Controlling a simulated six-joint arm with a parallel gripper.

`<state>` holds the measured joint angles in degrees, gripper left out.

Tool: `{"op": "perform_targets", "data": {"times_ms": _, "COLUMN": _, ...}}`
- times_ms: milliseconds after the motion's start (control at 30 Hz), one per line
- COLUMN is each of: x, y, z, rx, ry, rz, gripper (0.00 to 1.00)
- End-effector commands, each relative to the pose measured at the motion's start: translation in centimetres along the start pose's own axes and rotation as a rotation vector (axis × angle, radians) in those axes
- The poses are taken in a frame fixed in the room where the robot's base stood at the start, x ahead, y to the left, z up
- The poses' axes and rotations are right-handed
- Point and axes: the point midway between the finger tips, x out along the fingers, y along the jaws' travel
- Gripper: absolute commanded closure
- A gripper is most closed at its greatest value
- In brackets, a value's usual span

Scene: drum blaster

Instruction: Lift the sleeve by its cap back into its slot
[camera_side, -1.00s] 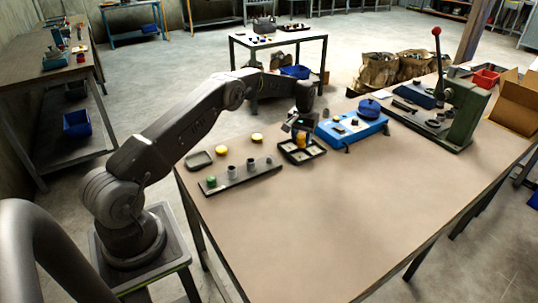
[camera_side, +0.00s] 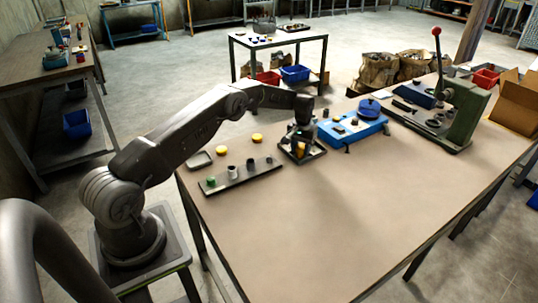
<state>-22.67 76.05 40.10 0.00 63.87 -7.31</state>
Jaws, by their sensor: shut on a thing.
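My gripper (camera_side: 299,142) points down over the dark divided tray (camera_side: 317,156) near the middle of the table. It is shut on a small yellow-orange piece (camera_side: 301,149), which looks like the sleeve. The gripper hides much of this piece, so its cap and lower end are not clear, nor whether it touches the tray. To the left lies a long dark rack (camera_side: 238,178) with several small upright pieces, a green one (camera_side: 210,181) at its left end and grey ones along it. Which slot in it is empty cannot be told.
A blue machine box (camera_side: 350,130) with a round blue lid stands close right of the tray. A green lever press (camera_side: 462,115) stands far right. The front of the table is clear.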

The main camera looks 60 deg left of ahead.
Motion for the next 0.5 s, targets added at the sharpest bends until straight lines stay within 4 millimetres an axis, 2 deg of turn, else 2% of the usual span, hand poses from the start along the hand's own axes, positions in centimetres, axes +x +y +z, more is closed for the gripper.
{"op": "perform_targets", "data": {"times_ms": 300, "x": 0.16, "y": 0.01, "z": -0.04, "rx": 0.0, "ry": 0.002, "rz": 0.0, "gripper": 0.82}}
{"op": "perform_targets", "data": {"times_ms": 333, "x": 0.16, "y": 0.01, "z": -0.04, "rx": 0.0, "ry": 0.002, "rz": 0.0, "gripper": 0.55}}
{"op": "perform_targets", "data": {"times_ms": 500, "x": 0.17, "y": 0.01, "z": -0.03, "rx": 0.0, "ry": 0.001, "rz": 0.0, "gripper": 0.39}}
